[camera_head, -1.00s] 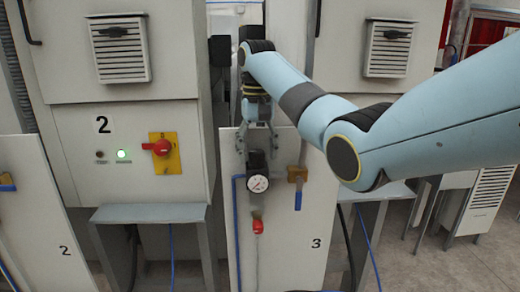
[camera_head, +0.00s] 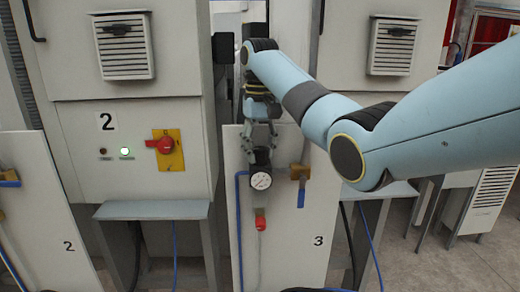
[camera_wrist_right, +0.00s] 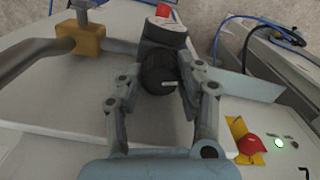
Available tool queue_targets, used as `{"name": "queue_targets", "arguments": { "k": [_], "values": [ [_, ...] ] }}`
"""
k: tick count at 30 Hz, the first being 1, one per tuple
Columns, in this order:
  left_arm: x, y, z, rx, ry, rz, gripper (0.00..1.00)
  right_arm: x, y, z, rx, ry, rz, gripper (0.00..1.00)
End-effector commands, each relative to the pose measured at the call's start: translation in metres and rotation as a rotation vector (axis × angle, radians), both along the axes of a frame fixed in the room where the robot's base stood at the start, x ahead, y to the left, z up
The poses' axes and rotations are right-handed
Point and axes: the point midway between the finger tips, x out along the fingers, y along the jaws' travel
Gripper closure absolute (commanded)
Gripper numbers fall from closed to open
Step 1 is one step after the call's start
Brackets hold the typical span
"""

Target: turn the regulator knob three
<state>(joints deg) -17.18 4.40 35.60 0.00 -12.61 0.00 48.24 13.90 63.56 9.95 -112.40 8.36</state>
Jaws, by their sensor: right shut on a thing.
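The regulator with its round white gauge (camera_head: 261,180) is mounted on the panel marked 3 (camera_head: 311,212). Its black knob (camera_head: 260,157) is at the top, above the gauge. My right gripper (camera_head: 260,144) reaches down onto the knob from above. In the right wrist view, the fingers of my right gripper (camera_wrist_right: 160,92) stand on both sides of the dark round knob (camera_wrist_right: 158,72) and are shut on it. My left gripper is in neither view.
A brass valve with a blue handle (camera_head: 300,186) is right of the regulator, and a red fitting (camera_head: 260,222) hangs below it. Cabinet 2 has a red rotary switch (camera_head: 164,146) on a yellow plate and a lit green lamp (camera_head: 125,152). Blue hose runs down the panel's left side.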

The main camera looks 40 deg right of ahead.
Motion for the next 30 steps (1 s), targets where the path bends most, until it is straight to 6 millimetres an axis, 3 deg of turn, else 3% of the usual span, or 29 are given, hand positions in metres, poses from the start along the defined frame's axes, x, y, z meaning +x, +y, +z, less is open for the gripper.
{"name": "queue_targets", "arguments": {
  "k": [6, 16, 17, 21, 22, 30],
  "values": [
    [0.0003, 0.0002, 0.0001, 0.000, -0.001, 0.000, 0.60, 0.0001, 0.0002, 0.0006, 0.001, -0.001, 0.217, 0.96],
    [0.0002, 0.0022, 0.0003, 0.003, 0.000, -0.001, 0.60, 0.0002, 0.0000, 0.0007, 0.000, -0.001, 0.250, 0.96],
    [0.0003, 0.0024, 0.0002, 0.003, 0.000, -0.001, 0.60, 0.0002, 0.0000, 0.0008, 0.000, -0.001, 0.250, 0.63],
    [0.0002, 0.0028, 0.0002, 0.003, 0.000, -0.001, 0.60, 0.0002, 0.0000, 0.0007, 0.000, -0.001, 0.249, 0.45],
    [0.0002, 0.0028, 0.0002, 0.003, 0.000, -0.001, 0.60, 0.0002, 0.0000, 0.0006, 0.000, -0.001, 0.249, 0.41],
    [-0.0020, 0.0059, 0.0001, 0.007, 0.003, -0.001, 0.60, 0.0001, -0.0001, 0.0003, 0.000, 0.000, 0.241, 0.41]
  ]
}}
